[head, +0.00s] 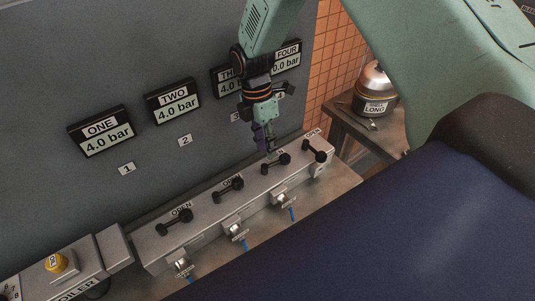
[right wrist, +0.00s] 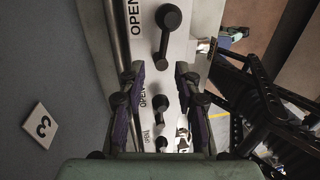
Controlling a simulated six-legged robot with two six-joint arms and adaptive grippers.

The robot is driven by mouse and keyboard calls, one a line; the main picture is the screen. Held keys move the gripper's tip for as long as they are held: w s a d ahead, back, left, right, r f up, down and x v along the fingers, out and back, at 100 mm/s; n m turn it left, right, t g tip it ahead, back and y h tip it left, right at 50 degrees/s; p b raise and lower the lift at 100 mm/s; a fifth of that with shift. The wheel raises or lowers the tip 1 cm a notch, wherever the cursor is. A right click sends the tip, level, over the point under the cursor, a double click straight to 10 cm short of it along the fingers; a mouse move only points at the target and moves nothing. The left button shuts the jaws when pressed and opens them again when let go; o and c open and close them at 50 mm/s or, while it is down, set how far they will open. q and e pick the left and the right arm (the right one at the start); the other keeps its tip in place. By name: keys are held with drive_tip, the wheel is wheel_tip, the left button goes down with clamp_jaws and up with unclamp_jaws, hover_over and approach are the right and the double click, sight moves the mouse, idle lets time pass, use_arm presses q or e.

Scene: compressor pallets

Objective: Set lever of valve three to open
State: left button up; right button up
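The lever of valve three (head: 276,163) is a black handle on the grey valve block (head: 205,225) below the wall. It lies along the row, like levers one (head: 174,222) and two (head: 228,190). Lever four (head: 314,150) is turned across the row. My right gripper (head: 269,152) points down just over lever three. In the right wrist view the gripper (right wrist: 158,70) is open and empty, with lever three (right wrist: 165,38) just beyond its fingertips. Contact with the lever is not visible. My left gripper is not in view.
Wall gauges one (head: 100,131) and two (head: 172,101) read 4.0 bar; gauge four (head: 287,57) reads 0.0 bar. Gauge three is partly hidden by my arm.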

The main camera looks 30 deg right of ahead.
wheel_tip(320, 180, up, 8)
drive_tip(key=w, duration=0.1)
drive_tip(key=shift+w+a+f, duration=0.15)
drive_tip(key=shift+w+a, duration=0.05)
drive_tip(key=shift+c, duration=0.4)
